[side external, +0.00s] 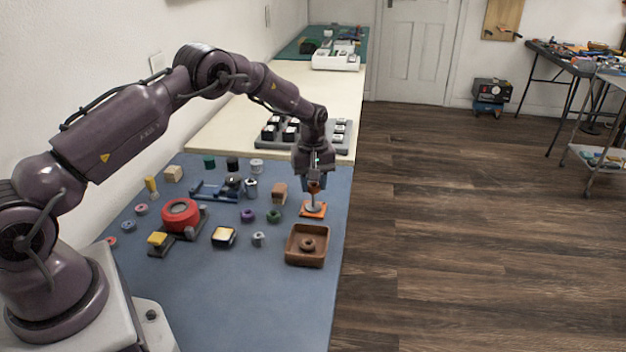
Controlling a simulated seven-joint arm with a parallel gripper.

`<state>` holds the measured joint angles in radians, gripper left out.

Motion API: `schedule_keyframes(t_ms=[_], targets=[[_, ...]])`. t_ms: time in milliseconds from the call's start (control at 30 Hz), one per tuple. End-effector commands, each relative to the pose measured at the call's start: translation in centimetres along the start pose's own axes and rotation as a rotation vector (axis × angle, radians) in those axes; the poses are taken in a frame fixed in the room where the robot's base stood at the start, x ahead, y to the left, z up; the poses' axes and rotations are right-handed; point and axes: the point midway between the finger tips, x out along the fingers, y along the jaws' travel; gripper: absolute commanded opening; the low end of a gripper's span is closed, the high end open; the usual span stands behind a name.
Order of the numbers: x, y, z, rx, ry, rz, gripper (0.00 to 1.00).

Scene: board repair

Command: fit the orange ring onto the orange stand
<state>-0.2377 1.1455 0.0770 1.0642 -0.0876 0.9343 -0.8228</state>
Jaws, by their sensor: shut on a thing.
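The orange stand (321,211) is a flat orange base near the right edge of the blue bench mat, with a grey upright post on it. My gripper (314,187) points down right above the stand. It is shut on the orange ring (314,188), a small orange piece between the fingertips at the top of the post. The fingers partly hide the ring. I cannot tell whether the post passes through it or it is just above.
A brown tray (291,258) with a brown ring in it stands in front of the stand. A brown block (279,193), a green ring (273,216) and a purple ring (248,216) lie to the left. The front of the blue mat (240,305) is clear.

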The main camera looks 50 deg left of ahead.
Motion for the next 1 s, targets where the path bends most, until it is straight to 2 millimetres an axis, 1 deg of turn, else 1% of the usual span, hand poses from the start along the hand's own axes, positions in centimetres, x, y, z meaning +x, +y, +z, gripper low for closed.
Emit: schedule_keyframes(t_ms=[233,400,1000], targets=[[2.2,0.0,0.0,0.0,0.0,-0.001,0.11],[3.2,0.0,0.0,0.0,0.0,-0.001,0.11],[3.3,0.0,0.0,0.001,0.001,-0.001,0.11]])
